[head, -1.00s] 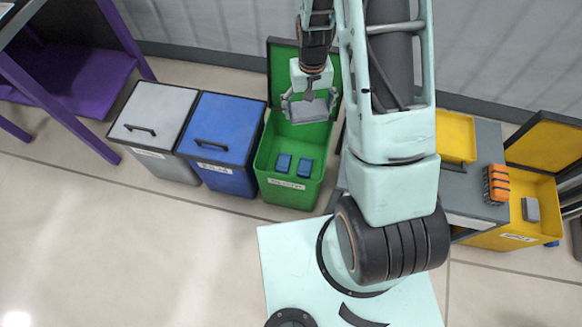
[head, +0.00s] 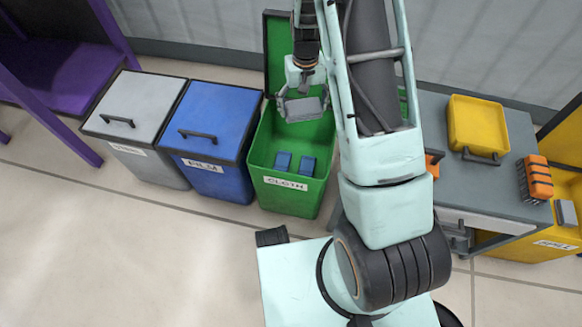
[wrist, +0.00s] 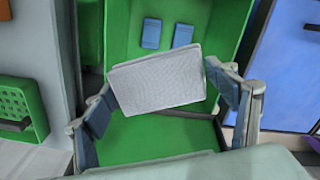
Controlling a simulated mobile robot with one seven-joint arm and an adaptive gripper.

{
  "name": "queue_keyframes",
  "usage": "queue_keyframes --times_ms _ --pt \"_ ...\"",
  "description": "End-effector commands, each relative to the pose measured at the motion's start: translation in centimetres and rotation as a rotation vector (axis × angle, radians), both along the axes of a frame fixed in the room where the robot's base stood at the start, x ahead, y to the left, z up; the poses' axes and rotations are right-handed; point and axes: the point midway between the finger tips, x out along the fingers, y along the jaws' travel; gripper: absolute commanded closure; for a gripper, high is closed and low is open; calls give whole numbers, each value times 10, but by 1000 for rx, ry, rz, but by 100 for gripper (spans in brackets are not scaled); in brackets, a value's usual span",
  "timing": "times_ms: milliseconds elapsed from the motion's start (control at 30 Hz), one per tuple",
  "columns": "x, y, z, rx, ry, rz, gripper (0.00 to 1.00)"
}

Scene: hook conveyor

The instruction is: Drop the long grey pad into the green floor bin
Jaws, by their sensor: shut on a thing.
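My gripper (head: 303,105) is shut on the long grey pad (head: 304,109) and holds it above the open green bin. In the wrist view, the pad (wrist: 156,79) lies between the two fingers (wrist: 160,108), a little tilted. The green floor bin (head: 290,202) has its lid raised at the back and a label reading CLOTH on its front. Two small blue pads (head: 294,163) lie inside it. They also show in the wrist view, beyond the grey pad.
A shut blue bin (head: 213,125) and a shut grey bin (head: 140,105) stand left of the green bin. On the right, a grey cart (head: 497,187) carries a yellow tray (head: 477,124) and an orange-and-grey block (head: 536,178). An open yellow bin (head: 559,240) stands beyond it.

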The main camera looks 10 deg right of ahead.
Motion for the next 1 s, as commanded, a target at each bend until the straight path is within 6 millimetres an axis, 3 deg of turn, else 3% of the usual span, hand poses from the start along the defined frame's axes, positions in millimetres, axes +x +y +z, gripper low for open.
queue_keyframes --times_ms 33,433,800,1000 --pt "3 0 -11 0 -2 1 40" --pt "7 1 -26 2 -1 4 40" --pt "7 1 -68 2 -1 4 40" --pt "7 1 -78 2 -2 4 40"
